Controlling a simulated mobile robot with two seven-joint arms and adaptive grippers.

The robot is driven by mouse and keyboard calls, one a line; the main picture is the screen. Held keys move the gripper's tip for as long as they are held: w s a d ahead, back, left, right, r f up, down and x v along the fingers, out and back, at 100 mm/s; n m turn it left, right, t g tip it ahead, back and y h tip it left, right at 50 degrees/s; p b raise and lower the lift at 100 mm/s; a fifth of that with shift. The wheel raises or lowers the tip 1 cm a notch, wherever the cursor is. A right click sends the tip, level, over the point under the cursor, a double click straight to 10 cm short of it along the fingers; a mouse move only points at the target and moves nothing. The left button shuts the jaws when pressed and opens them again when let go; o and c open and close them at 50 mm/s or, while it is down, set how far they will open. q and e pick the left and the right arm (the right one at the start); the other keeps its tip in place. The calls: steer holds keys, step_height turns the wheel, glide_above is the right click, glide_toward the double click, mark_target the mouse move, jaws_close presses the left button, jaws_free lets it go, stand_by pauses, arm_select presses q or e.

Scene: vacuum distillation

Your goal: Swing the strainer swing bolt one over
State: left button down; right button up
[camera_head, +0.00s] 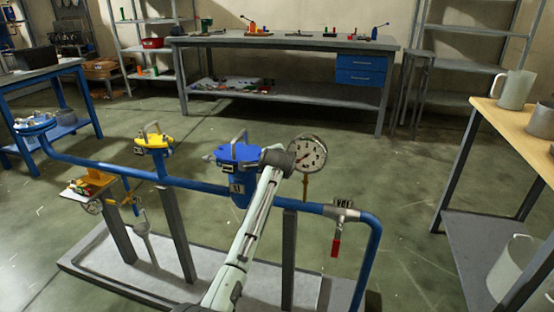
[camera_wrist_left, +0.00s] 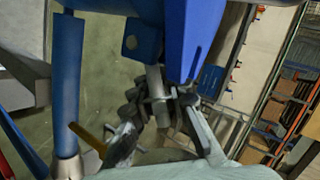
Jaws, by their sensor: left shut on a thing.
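The blue strainer (camera_head: 237,188) stands on the blue pipe line, with a flat blue lid and an upright handle on top. My left arm reaches up from below to its right side. My left gripper (camera_head: 278,157) is beside the lid edge, just left of the round dial gauge (camera_head: 307,153). In the left wrist view the fingers (camera_wrist_left: 160,106) are closed around a grey metal rod, apparently the swing bolt (camera_wrist_left: 154,82), which hangs by the blue strainer body (camera_wrist_left: 190,35). The bolt is hidden behind the gripper in the head view. My right gripper is not in view.
The blue pipe (camera_head: 110,174) runs on grey posts over a low pale plinth. A yellow-topped fitting (camera_head: 154,143) stands left of the strainer, and a red-handled valve (camera_head: 336,244) is at right. A wooden-topped table (camera_head: 500,118) is far right. Open floor lies behind.

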arm_select(q)
steer(key=shift+a+f, duration=0.2)
steer(key=shift+a, duration=0.1)
steer(key=c, duration=1.6)
jaws_free()
steer(key=shift+c, duration=0.2)
steer(key=shift+r, duration=0.1)
steer(key=shift+d, duration=0.15)
steer(key=v, duration=1.2)
